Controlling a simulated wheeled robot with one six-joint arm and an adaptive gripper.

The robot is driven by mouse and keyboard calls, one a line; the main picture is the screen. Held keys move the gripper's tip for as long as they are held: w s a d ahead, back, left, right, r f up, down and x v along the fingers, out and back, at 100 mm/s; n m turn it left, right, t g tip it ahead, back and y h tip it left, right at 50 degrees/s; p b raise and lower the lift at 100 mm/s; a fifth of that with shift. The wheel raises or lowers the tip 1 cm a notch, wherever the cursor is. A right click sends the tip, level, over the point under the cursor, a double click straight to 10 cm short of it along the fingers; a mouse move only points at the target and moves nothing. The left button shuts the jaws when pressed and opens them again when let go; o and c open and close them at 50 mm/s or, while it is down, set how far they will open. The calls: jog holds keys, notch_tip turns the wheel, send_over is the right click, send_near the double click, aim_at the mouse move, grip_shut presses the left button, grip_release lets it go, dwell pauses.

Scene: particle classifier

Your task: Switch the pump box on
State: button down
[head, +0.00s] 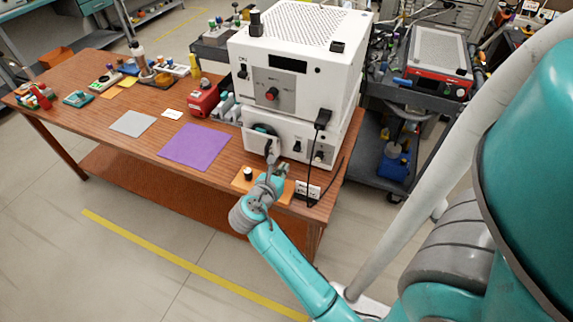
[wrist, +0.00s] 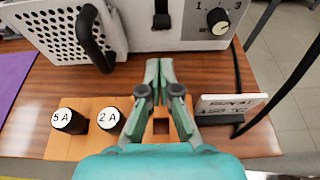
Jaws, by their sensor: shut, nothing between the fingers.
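Two white boxes are stacked on the wooden table; no readable label tells which is the pump box. The lower box (head: 309,140) has a dark switch (head: 297,147) and a numbered dial (head: 318,157) on its front. In the wrist view, the dark switch (wrist: 161,14) stands out from the panel just beyond my fingertips, and the dial (wrist: 218,20) is to its right. The upper box (head: 318,85) has a switch marked ON and a red knob. My gripper (wrist: 159,66) is shut and empty, in front of the lower box, apparently short of the switch.
An orange block (wrist: 88,146) with 5 A and 2 A plugs and a square hole lies below my gripper. A perforated panel (wrist: 62,35) with a black handle (wrist: 96,38) stands left. A small card (wrist: 228,104) and black cable are right. A purple mat (head: 195,146) lies left.

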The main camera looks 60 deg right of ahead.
aim_at(297, 149)
jog(key=x, duration=0.8)
jog(key=shift+d+f, duration=0.15)
jog(key=shift+d, duration=0.25)
